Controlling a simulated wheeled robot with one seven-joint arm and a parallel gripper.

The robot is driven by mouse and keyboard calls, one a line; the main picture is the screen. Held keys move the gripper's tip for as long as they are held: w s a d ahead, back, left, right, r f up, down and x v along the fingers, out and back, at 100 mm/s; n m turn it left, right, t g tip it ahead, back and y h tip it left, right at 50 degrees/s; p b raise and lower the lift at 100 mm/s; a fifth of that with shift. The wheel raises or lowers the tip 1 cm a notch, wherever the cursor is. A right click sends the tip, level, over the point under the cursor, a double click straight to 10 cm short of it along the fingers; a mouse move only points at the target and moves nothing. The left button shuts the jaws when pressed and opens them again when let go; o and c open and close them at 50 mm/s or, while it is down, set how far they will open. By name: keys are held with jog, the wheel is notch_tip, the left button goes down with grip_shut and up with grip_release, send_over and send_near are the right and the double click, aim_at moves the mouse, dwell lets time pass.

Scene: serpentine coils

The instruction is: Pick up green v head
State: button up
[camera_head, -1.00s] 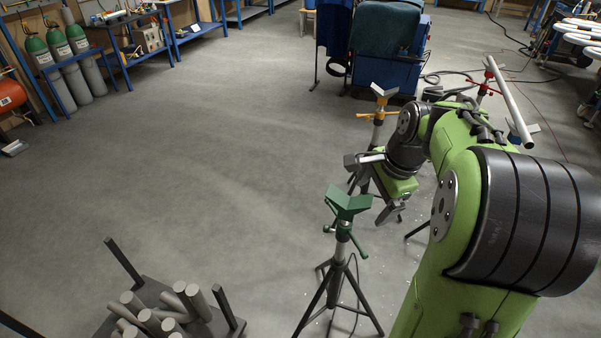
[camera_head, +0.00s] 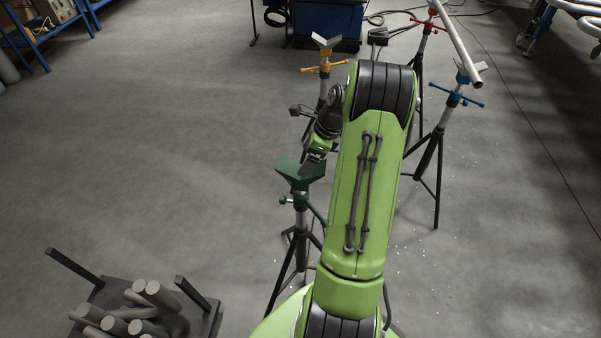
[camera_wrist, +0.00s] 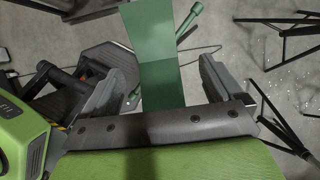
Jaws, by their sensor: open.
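The green v head (camera_head: 300,174) sits on top of a tripod stand (camera_head: 300,232) in front of my arm in the head view. In the wrist view, the green v head (camera_wrist: 155,60) stands between the two jaws of my gripper (camera_wrist: 155,88). The jaws are open, with one on each side of it and visible gaps. In the head view my gripper (camera_head: 312,160) is right at the v head's upper right side; part of it is hard to make out there. Whether anything touches is unclear.
A yellow-handled stand (camera_head: 324,68), a blue-handled stand (camera_head: 453,98) and a red-handled stand (camera_head: 425,25) stand behind and to the right. A pipe (camera_head: 457,45) lies across the latter two. A rack (camera_head: 205,322) of grey cylinders is at lower left.

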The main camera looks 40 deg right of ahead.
aim_at(288, 168)
jog(key=x, duration=0.5)
jog(key=shift+s+a+b, duration=0.1)
jog(key=shift+a+b, duration=0.15)
jog(key=shift+b, duration=0.15)
jog(key=shift+r, duration=0.1)
jog(key=shift+f, duration=0.25)
jog(key=shift+r, duration=0.1)
jog(key=c, duration=1.5)
